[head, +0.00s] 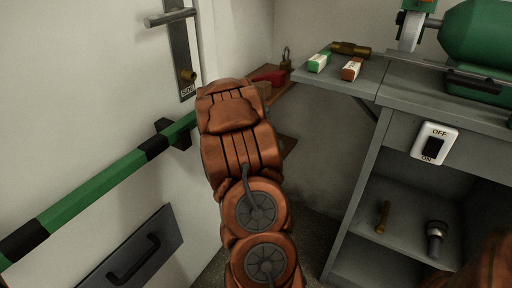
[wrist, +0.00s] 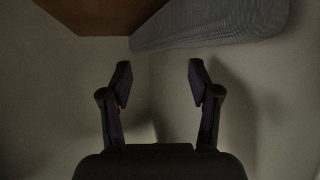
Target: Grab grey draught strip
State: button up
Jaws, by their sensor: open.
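In the wrist view, a grey, finely ribbed piece (wrist: 210,22) with a rounded right end runs along the top edge. In the head view my arm covers the gripper, and I cannot make out the strip there.
In the head view, a green-and-black bar (head: 95,188) crosses the white door (head: 85,75) at left. A grey workbench (head: 400,95) with a green grinder (head: 475,35) stands at right.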

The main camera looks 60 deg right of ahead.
jog(key=shift+r+b+x, duration=0.2)
jog(key=shift+b+x, duration=0.6)
jog(key=shift+x, duration=1.9)
jog(key=c, duration=1.1)
jog(key=shift+o, duration=0.2)
